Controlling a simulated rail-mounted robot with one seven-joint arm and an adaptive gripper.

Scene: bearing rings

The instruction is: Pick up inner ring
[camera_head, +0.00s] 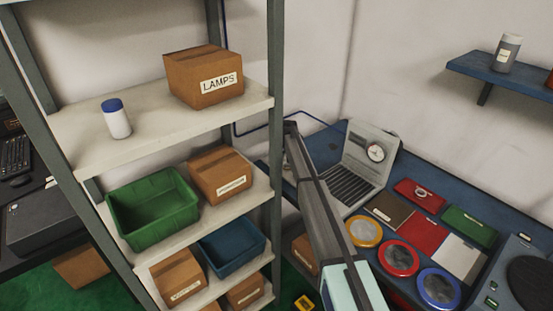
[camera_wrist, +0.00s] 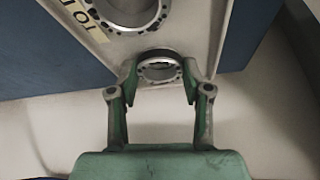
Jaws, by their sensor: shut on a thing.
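In the wrist view, my gripper (camera_wrist: 159,72) has its two green-and-grey fingers on either side of a small metal ring (camera_wrist: 158,81), which I take as the inner ring. The fingers are shut on it from left and right. The ring has a dark upper rim and small holes around its face. A larger metal ring (camera_wrist: 122,24) with holes lies just above it in the picture, on a pale plate with a partly cut-off label. I cannot tell whether the held ring still touches the plate. In the head view, my fingers and the held ring cannot be made out.
A shelf rack (camera_head: 275,150) with boxes and bins stands left of my arm.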

